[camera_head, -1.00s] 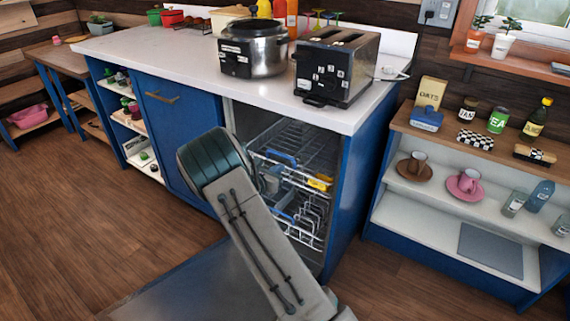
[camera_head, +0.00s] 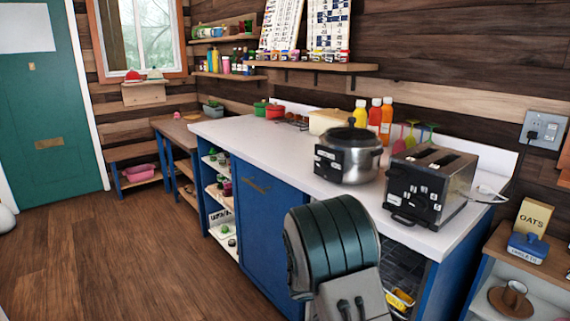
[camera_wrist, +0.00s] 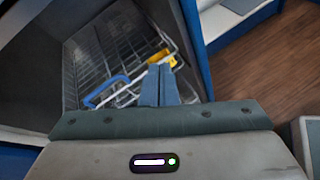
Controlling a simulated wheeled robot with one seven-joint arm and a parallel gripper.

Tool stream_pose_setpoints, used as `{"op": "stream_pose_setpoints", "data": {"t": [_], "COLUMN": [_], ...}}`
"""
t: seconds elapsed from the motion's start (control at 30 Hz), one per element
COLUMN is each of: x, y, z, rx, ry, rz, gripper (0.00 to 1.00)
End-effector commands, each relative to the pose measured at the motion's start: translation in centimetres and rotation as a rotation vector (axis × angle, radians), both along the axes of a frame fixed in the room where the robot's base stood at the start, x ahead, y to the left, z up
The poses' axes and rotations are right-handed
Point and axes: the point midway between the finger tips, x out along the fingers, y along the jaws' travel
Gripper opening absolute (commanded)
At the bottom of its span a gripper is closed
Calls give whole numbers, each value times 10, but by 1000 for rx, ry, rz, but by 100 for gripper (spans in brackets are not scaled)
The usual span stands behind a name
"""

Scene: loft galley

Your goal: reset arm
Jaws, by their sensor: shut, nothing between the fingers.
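My gripper (camera_wrist: 160,86) shows in the wrist view with its two blue-grey fingers pressed together and nothing between them. It points at the open dishwasher's wire rack (camera_wrist: 105,55). A blue-handled item (camera_wrist: 107,90) and a yellow item (camera_wrist: 160,57) lie in that rack, near the fingertips in the picture; I cannot tell whether the fingers touch anything. In the head view my arm covers much of the dishwasher opening (camera_head: 405,262), and my fingers are hidden there. A yellow item (camera_head: 402,298) shows in the rack beside my arm.
A white counter (camera_head: 255,140) above the dishwasher holds a silver cooker (camera_head: 348,155) and a toaster (camera_head: 430,185). A low shelf unit (camera_head: 545,285) with a cup and an oats box (camera_head: 533,217) stands at the right. The wooden floor (camera_head: 120,250) at the left is clear.

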Motion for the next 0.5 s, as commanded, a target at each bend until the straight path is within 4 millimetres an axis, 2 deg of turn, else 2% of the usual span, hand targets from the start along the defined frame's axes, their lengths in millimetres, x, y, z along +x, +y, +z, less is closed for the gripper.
{"op": "stream_pose_setpoints", "data": {"t": [0.03, 0.1, 0.3, 0.5], "x": [-16, -38, -101, -159], "y": [-7, -13, -17, -4], "z": [25, 45, 94, 140], "rx": [71, 165, 427, 683], "ry": [-39, -89, -229, -369], "rz": [-72, -171, -442, -696], "gripper": [0, 0, 0, 0]}}
